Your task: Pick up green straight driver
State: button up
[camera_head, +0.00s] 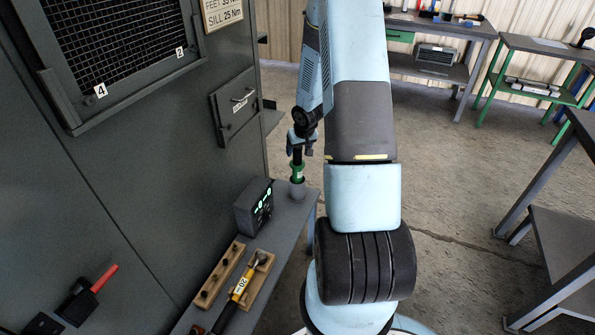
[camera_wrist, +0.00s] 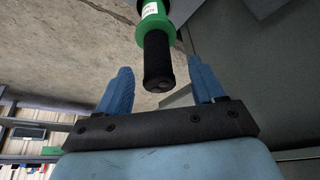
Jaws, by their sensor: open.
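The green straight driver (camera_head: 297,172) stands upright at the far end of the narrow grey shelf, with a green collar, a black upper grip and a rounded grey base. In the wrist view, its black grip (camera_wrist: 157,60) and green collar (camera_wrist: 153,25) show beyond and between my two blue fingers. My gripper (camera_wrist: 160,85) is open and empty. In the head view, my gripper (camera_head: 301,143) is at the top of the driver, above the green collar. I cannot tell whether a finger touches it.
On the shelf (camera_head: 283,215) stand a dark box with green lights (camera_head: 255,206), wooden holders (camera_head: 220,273) and a yellow-and-black tool (camera_head: 238,290). A grey cabinet (camera_head: 150,150) rises close on the left. Open floor (camera_head: 450,170) lies to the right, with workbenches beyond.

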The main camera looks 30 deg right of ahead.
aim_at(297, 153)
jog(key=shift+x, duration=2.3)
jog(key=shift+w+d+r, duration=0.1)
jog(key=shift+w+d, duration=0.05)
grip_shut()
